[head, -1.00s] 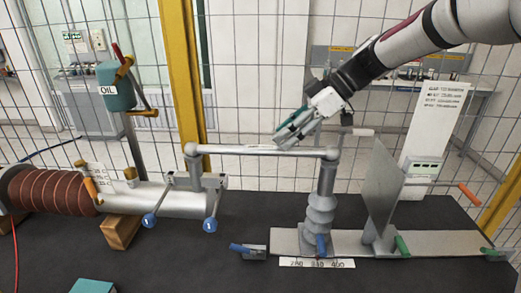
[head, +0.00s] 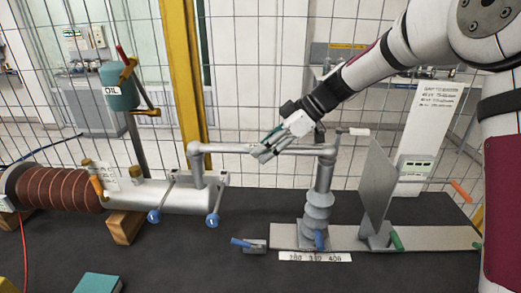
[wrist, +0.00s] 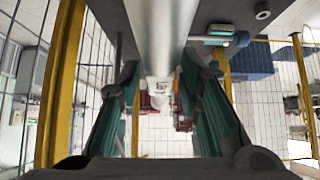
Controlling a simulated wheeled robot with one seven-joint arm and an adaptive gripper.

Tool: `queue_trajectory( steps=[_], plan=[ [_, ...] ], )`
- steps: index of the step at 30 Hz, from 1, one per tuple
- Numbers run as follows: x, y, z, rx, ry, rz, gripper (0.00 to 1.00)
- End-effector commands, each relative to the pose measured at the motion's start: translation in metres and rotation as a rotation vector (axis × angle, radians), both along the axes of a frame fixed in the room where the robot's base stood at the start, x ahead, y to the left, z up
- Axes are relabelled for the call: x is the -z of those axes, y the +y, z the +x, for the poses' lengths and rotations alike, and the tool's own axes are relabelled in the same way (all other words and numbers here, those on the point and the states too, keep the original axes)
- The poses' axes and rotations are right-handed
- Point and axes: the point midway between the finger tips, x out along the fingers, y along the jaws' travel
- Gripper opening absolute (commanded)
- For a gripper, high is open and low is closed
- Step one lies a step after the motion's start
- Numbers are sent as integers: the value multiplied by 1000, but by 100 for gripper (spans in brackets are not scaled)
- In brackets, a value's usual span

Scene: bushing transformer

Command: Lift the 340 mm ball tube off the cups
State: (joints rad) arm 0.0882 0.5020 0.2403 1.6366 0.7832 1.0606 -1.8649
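The grey ball tube (head: 232,147) lies level, its left end on the cup of the left post (head: 196,170) and its right end on the cup of the ribbed grey post (head: 320,195). My gripper (head: 264,152) is at the tube's middle, reaching down from the upper right. In the wrist view the tube (wrist: 157,40) runs down the middle, between the two teal-padded fingers (wrist: 160,115). The fingers are spread, with a visible gap to the tube. In the head view, the fingers cover part of the tube.
A thin grey plate (head: 378,190) stands upright right of the ribbed post on a flat rail (head: 430,238). A scale label (head: 316,257) lies in front. A teal oil can (head: 120,88) hangs at left. A wire fence stands behind. The front of the dark table is mostly clear.

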Motion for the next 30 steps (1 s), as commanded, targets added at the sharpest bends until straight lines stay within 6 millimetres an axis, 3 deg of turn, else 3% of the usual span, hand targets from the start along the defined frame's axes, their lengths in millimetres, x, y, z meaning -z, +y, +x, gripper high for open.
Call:
queue_trajectory(
  steps=[1, 3, 14, 17, 30],
  plan=[
    [0, 0, 0, 0, 0, 0, 14],
    [0, 0, 0, 0, 0, 0, 0],
    [-3, 0, 0, 1, -2, 1, 0],
    [-13, 0, 1, 0, -4, 2, 0],
    [-88, 0, 1, -1, -4, 1, 0]
  ],
)
